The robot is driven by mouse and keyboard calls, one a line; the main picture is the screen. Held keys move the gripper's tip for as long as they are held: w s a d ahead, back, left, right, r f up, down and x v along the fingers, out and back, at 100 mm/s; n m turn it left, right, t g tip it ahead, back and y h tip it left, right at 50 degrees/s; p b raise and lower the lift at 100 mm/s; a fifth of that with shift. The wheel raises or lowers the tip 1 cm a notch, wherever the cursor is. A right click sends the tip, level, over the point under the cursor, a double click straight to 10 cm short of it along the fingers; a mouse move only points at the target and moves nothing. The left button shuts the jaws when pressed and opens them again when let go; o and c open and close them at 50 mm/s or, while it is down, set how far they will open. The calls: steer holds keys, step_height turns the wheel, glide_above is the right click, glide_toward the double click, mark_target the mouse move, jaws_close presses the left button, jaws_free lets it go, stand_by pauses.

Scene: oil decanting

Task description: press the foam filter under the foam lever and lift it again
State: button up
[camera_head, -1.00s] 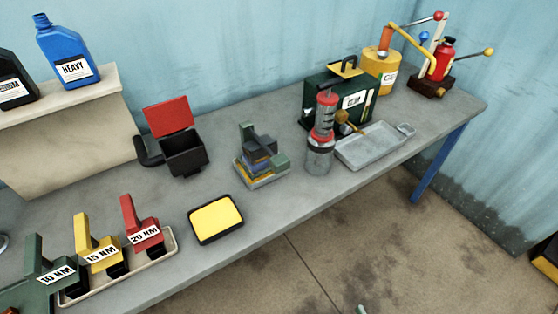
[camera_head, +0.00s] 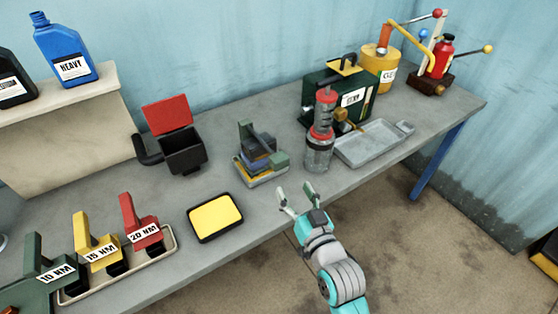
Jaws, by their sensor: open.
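My gripper (camera_head: 295,191) is open and empty, in front of the bench's front edge. A small green stepped device (camera_head: 258,152) stands on a yellow-edged base mid-bench, beyond my gripper and to its left. A yellow pad (camera_head: 215,217) lies in a black frame near the front edge, left of my gripper. At the far right end, a dark-based stand (camera_head: 431,86) has ball-tipped levers (camera_head: 462,53) and holds a red bottle (camera_head: 441,58). I cannot tell which of these is the foam filter or the foam lever. My gripper touches none of them.
A clear cylinder (camera_head: 319,153) with red bands stands right of the green device, beside a grey tray (camera_head: 375,148) and green case (camera_head: 318,88). A red-lidded black box (camera_head: 182,156) is behind. Labelled tools fill a rack (camera_head: 172,236) at left.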

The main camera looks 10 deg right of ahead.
mark_target(281, 166)
steer(key=w, duration=0.3)
steer(key=w+a, duration=0.1)
steer(key=w, duration=0.7)
steer(key=shift+w+a+r, duration=0.1)
steer(key=shift+a+r, duration=0.05)
steer(key=shift+a, duration=0.05)
jaws_close()
